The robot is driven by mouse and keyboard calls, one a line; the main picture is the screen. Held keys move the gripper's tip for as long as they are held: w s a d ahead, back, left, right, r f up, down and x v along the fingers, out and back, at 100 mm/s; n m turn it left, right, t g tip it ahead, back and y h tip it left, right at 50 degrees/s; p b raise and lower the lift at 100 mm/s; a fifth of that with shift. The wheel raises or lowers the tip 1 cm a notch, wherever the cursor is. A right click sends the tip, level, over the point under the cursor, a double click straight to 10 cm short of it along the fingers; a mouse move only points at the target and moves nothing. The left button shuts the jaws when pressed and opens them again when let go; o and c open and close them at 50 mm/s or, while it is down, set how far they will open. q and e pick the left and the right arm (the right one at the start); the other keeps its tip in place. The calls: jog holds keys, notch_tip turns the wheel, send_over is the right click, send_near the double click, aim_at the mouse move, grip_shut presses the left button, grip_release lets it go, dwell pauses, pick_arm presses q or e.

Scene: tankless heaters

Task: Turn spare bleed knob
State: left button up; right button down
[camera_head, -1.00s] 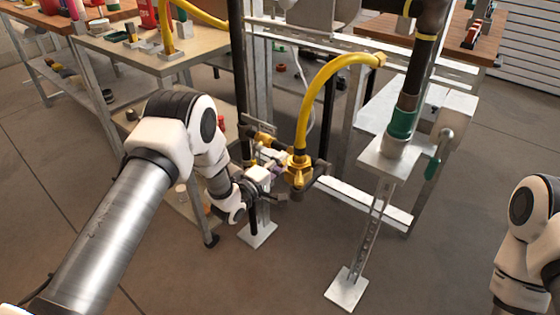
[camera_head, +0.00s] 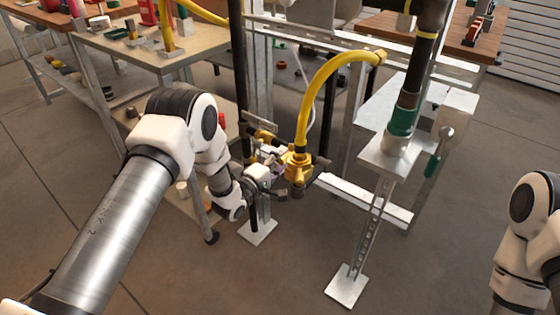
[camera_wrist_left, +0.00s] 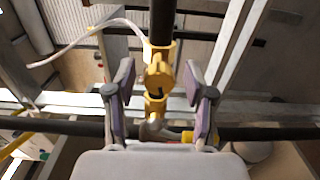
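A yellow brass valve fitting (camera_head: 298,163) sits at the lower end of the curved yellow hose. In the left wrist view the yellow fitting (camera_wrist_left: 158,76) shows between and beyond the fingertips, with a small grey rounded part (camera_wrist_left: 154,130) below it. I cannot tell for sure which part is the spare bleed knob. My left gripper (camera_head: 272,184) is just left of the brass fitting in the head view. In the wrist view my left gripper's fingers (camera_wrist_left: 162,84) stand apart, one on each side of the fitting; contact is not clear. My right gripper is out of view.
A grey metal frame (camera_head: 370,200) surrounds the piping. A green-collared pipe (camera_head: 403,120) and a green-handled lever (camera_head: 434,165) stand to the right. A cluttered workbench (camera_head: 160,58) is behind at left. The floor at front centre is clear.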

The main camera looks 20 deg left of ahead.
pick_arm(q)
jog(key=v, duration=1.2)
jog(key=s+d+f+m+g+y, duration=0.3)
jog(key=s+f+g, duration=0.4)
jog(key=s+f, duration=0.6)
jog(key=s+a+f+m+g+y, duration=0.1)
jog(key=s+f+m+g+y, duration=0.3)
jog(key=s, duration=0.6)
jog(key=s+a+f+m+g+h, duration=0.1)
jog(key=s+a+f+m+g, duration=0.15)
jog(key=s+m+g, duration=0.6)
notch_tip(320, 180, up, 27)
jog(key=s+n+t+p, duration=0.1)
jog(key=s+t+p, duration=0.1)
jog(key=p, duration=2.5)
jog(key=shift+s+d, duration=0.25)
